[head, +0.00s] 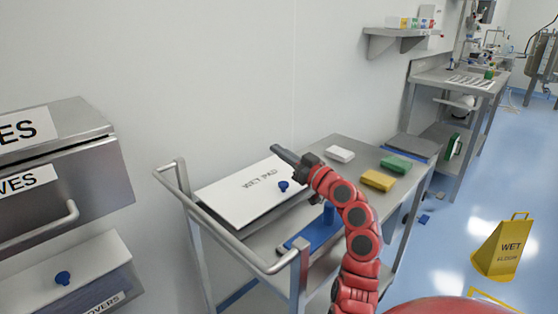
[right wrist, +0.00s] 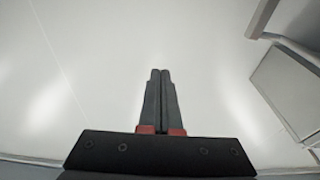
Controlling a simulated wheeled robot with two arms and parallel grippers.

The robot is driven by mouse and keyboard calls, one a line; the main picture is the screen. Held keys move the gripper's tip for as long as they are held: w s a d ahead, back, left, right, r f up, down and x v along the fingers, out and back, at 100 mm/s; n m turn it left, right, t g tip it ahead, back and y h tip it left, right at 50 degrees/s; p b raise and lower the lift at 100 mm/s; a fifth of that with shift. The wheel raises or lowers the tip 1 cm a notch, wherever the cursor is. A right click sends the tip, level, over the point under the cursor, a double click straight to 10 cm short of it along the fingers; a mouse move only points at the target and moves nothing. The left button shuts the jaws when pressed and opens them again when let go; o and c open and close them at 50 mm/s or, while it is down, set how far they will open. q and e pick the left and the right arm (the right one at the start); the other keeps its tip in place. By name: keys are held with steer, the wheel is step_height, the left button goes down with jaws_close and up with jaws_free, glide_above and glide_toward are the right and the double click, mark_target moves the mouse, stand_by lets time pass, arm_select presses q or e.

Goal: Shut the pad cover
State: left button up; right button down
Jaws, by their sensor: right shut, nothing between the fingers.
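The white pad cover (head: 235,190), marked WET PAD, lies over a metal tray on the left part of the steel cart. It looks flat or nearly so; I cannot tell if its edges are fully seated. Its blue knob (head: 283,186) is near its right side. My right gripper (head: 284,153) is shut and empty, above the cover's far right corner, pointing toward the wall. In the right wrist view its two fingers (right wrist: 160,76) are together against a plain pale surface. My left gripper is not in view.
The cart's rail (head: 245,258) runs along its left end. A blue tool (head: 318,232) lies near the cart's front. White (head: 340,154), yellow (head: 378,180) and green (head: 396,163) blocks sit on the right. Steel drawers (head: 65,190) stand left. A yellow wet-floor sign (head: 501,247) stands right.

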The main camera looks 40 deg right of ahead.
steer(key=shift+s+f, duration=0.1)
steer(key=shift+f, duration=0.05)
stand_by(0.4)
steer(key=s+a+r+p, duration=0.2)
steer(key=s+a+r, duration=0.3)
steer(key=s+a, duration=0.4)
steer(key=shift+s+a, duration=0.4)
steer(key=shift+s, duration=1.45)
